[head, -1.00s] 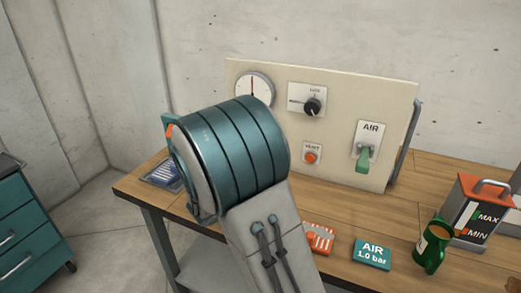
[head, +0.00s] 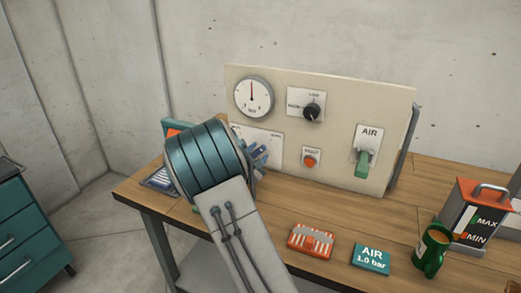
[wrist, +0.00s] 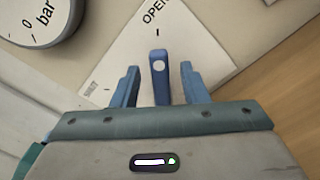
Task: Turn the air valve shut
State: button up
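In the wrist view a blue handle (wrist: 159,78) with a white dot stands on a white plate (wrist: 118,52). The plate is marked OPEN near the top and has a small, blurred word at its left. My gripper (wrist: 160,82) is open, with one blue finger on each side of the handle and a visible gap on both sides. In the head view my gripper (head: 254,153) is in front of the plate (head: 266,139), at the lower left of the cream panel. My arm hides part of the plate, and I cannot make out the handle there.
On the panel (head: 335,92) are a gauge (head: 253,97), a black knob (head: 312,112), an orange button (head: 310,161) and a green lever (head: 362,163) under an AIR label.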

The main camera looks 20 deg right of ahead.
jog(key=shift+x, duration=1.15)
grip_shut()
